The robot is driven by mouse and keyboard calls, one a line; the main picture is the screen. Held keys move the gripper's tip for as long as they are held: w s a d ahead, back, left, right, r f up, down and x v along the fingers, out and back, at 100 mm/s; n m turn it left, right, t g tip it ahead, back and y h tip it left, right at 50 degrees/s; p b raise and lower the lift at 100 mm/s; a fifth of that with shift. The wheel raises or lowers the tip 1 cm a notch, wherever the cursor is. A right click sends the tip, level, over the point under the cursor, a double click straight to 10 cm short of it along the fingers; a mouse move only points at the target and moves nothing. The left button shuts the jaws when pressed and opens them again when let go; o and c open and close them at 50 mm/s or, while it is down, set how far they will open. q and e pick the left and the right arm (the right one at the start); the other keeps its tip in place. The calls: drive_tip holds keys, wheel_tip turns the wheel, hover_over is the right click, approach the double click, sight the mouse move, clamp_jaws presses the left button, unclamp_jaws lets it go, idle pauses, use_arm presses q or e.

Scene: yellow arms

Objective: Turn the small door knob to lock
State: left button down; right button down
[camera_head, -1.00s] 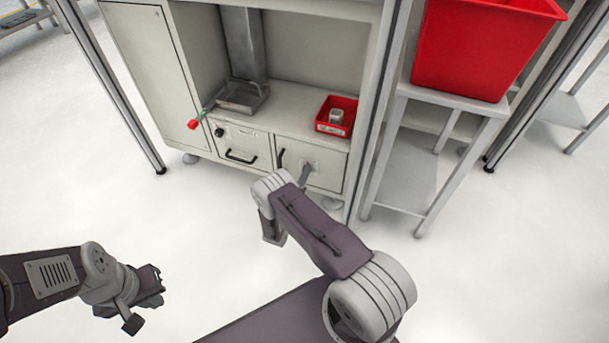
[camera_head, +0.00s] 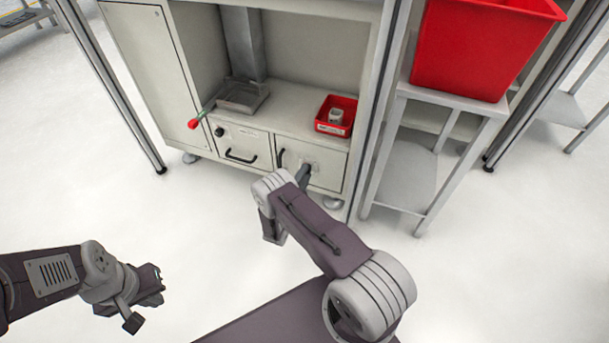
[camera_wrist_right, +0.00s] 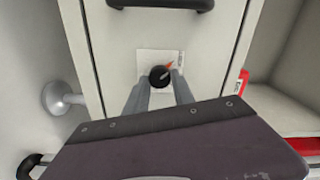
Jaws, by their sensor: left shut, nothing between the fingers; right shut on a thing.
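The small door knob (camera_wrist_right: 160,76) is round and black with an orange-red pointer mark. It sits on a pale square plate (camera_wrist_right: 146,62) on the cabinet door (camera_wrist_right: 205,50). In the right wrist view my right gripper (camera_wrist_right: 160,82) has its two grey fingers on either side of the knob, shut on it. The pointer slants to the upper right there. In the head view my right gripper (camera_head: 305,172) reaches the right-hand door, and the knob is hidden. My left gripper (camera_head: 155,287) is shut and empty, over the floor at lower left.
The door has a black handle (camera_head: 281,158). A drawer (camera_head: 240,145) with a black handle is to its left. A red bin (camera_head: 337,116) and a metal tray (camera_head: 242,97) stand on the cabinet. A red-tipped lever (camera_head: 193,123) sticks out at left.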

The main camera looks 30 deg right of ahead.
idle(0.4)
drive_tip(key=c, duration=1.1)
unclamp_jaws()
drive_tip(key=shift+o, duration=0.2)
drive_tip(key=shift+s+a, duration=0.1)
drive_tip(key=p+v, duration=0.4)
drive_tip(key=v, duration=0.5)
